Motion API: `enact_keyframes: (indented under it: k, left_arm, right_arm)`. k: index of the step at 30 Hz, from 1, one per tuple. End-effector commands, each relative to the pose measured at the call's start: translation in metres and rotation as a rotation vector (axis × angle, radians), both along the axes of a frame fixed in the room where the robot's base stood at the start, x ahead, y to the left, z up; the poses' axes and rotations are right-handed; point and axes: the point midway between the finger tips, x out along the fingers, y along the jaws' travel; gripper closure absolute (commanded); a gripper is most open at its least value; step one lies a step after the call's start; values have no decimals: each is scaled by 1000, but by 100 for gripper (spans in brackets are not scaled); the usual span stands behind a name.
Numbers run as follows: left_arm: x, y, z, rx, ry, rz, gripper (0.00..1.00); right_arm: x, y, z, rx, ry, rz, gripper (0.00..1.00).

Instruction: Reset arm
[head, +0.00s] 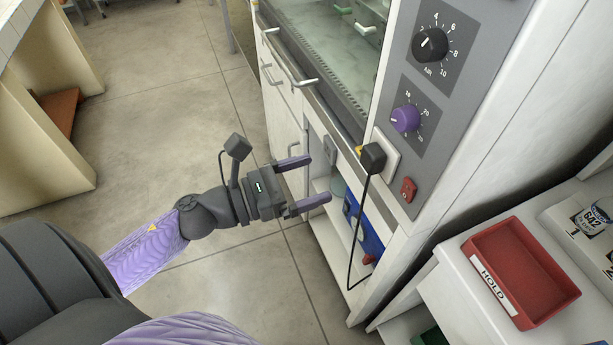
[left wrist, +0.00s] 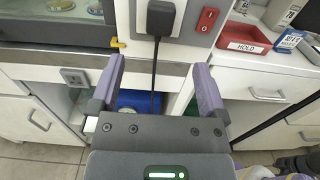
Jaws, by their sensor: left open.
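My left gripper (head: 318,181) is open and empty, in the air in front of the incubator cabinet (head: 445,130). In the left wrist view its two fingers (left wrist: 160,88) stand wide apart, with nothing between them. Behind the gap, a black plug (left wrist: 162,17) sits on a white socket plate, its cord hanging down. The plug also shows in the head view (head: 373,157), right of the gripper and apart from it. My right gripper is in neither view.
A red tray marked HOLD (head: 520,275) stands on a white counter at the right. A blue bin (head: 368,236) sits on the shelf below the socket. A wooden bench (head: 50,150) is at the far left. The tiled floor (head: 150,110) left of the gripper is clear.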

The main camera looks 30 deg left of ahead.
Motion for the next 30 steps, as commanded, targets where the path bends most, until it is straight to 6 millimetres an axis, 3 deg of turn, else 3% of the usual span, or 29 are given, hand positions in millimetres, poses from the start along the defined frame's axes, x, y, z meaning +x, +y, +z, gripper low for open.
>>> enact_keyframes:
  k: [7, 9, 11, 13, 15, 17, 18, 21, 23, 24, 27, 30]
  left_arm:
    - [1, 0, 0, -5, 5, 3, 4]
    - [4, 10, -7, -87, 87, 58, 4]
    - [9, 30, -26, -285, 272, 190, 4]
    - [1, 60, -74, -664, 586, 447, 4]
    - [-33, 78, -135, -1094, 887, 764, 4]
    - [-78, 78, -183, -1420, 1070, 1047, 4]
    - [-112, 73, -208, -1610, 1152, 1239, 4]
    - [-196, 49, -247, -1966, 1225, 1692, 4]
    - [-237, 34, -257, -2100, 1200, 1922, 4]
    - [-259, 26, -261, 2082, -1128, -1974, 4]
    - [-294, 12, -264, 1946, -945, -1954, 4]
    - [-306, 8, -266, 1901, -882, -1948, 4]
  right_arm:
    - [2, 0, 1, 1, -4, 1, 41]
    - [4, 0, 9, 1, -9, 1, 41]
    - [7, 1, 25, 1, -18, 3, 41]
    - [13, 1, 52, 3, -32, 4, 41]
    - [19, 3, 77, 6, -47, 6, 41]
    - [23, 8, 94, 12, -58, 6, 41]
    - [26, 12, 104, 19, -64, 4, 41]
    - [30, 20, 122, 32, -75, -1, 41]
    - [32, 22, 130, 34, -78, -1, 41]
    - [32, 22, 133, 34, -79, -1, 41]
    - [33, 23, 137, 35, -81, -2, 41]
    - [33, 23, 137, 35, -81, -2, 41]
